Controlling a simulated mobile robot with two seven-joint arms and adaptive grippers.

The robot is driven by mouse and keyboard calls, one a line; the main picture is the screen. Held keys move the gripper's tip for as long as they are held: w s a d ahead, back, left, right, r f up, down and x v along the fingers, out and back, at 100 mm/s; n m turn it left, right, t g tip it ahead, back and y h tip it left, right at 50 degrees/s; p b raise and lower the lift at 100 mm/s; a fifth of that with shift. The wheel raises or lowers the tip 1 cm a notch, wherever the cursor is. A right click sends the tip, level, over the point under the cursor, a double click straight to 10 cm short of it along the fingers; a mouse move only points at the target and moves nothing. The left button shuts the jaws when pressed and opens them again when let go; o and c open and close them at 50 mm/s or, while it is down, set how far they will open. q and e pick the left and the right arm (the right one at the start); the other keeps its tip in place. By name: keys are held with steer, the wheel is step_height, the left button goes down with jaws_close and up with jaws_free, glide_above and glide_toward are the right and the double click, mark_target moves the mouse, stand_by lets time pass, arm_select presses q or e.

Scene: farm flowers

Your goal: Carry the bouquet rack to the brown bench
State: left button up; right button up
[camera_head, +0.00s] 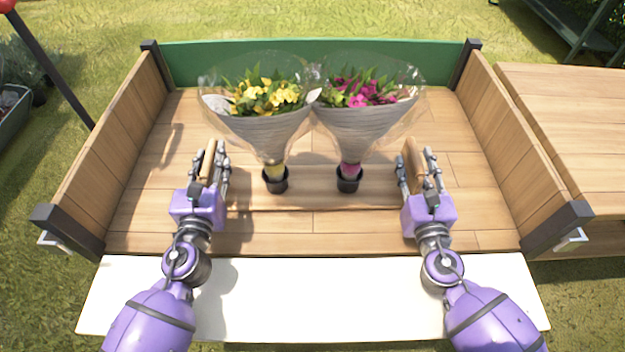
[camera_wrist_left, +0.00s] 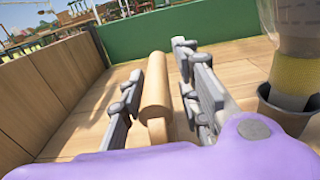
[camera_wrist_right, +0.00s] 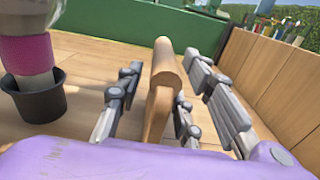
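The bouquet rack (camera_head: 313,197) is a low wooden stand inside the wooden cart, with an upright handle at each end. Its black cups hold a yellow bouquet (camera_head: 268,97) and a magenta bouquet (camera_head: 365,95), both in clear and grey wrap. My left gripper (camera_head: 215,168) is open with its fingers on either side of the left handle (camera_wrist_left: 155,95). My right gripper (camera_head: 418,172) is open with its fingers on either side of the right handle (camera_wrist_right: 163,85). Gaps show between fingers and handles. The brown bench (camera_head: 570,115) is right of the cart.
The cart has wooden side walls (camera_head: 125,130) and (camera_head: 525,135) and a green back panel (camera_head: 310,55). A white ledge (camera_head: 320,290) runs along its open front. The right wall stands between the rack and the bench. The visible bench top is clear.

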arm_select(q)
steer(key=shift+w, duration=0.55)
arm_select(e)
steer(key=shift+w, duration=0.55)
arm_select(q)
jaws_close()
arm_select(e)
jaws_close()
arm_select(q)
steer(key=shift+r, duration=0.15)
arm_select(e)
steer(key=shift+r, duration=0.1)
